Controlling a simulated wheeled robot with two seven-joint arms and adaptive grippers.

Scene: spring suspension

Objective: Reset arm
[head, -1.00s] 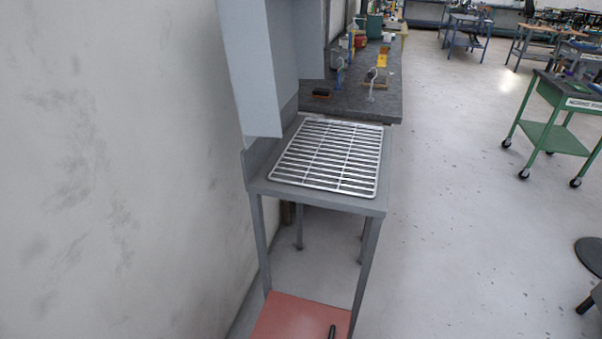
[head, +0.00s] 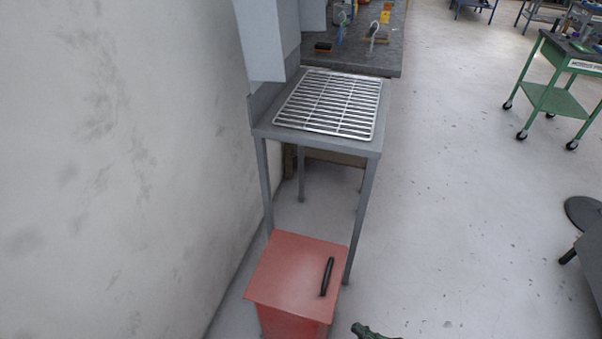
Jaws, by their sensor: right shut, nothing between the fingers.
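The tip of my right gripper (head: 370,332) just shows at the bottom edge of the head view, dark and greenish. It is shut and empty. It is to the right of a red box (head: 285,262) on the floor and appears apart from it. Most of my right arm is out of the picture. My left gripper is not in view.
The red box has a black handle (head: 327,276) on its lid. Behind it stands a grey metal table (head: 262,132) with a white wire rack (head: 330,103) on top. A bare wall is at left. Open floor lies at right, with a green cart (head: 552,98) farther off.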

